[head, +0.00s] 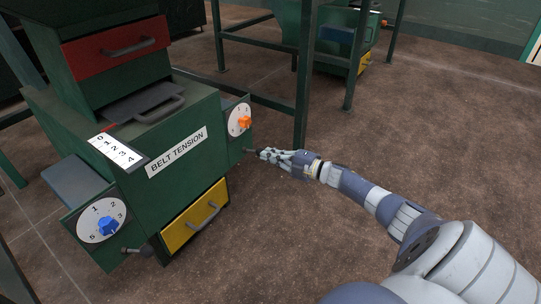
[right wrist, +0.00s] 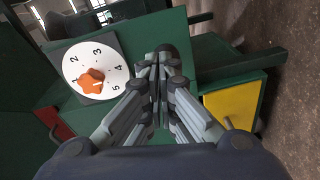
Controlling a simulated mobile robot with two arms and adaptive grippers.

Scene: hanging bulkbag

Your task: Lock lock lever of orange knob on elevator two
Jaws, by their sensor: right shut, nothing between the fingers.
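The orange knob (head: 244,122) sits on a white numbered dial (head: 235,130) on the right side panel of the green machine. Its lock lever (head: 249,150) shows only as a small dark piece below the dial, at my fingertips. My right gripper (head: 262,153) is shut and empty, with its tips at or very near this lever; contact cannot be told. In the right wrist view the orange knob (right wrist: 91,80) points toward the lower part of its dial. The shut fingers (right wrist: 162,62) cover most of the lever area there. My left gripper is not in view.
The machine also has a blue knob (head: 108,227) with its own lever (head: 133,251), a yellow drawer (head: 196,216), a red drawer (head: 115,48) and a BELT TENSION label (head: 177,152). A green frame post (head: 305,75) stands behind my gripper. Brown floor at right is free.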

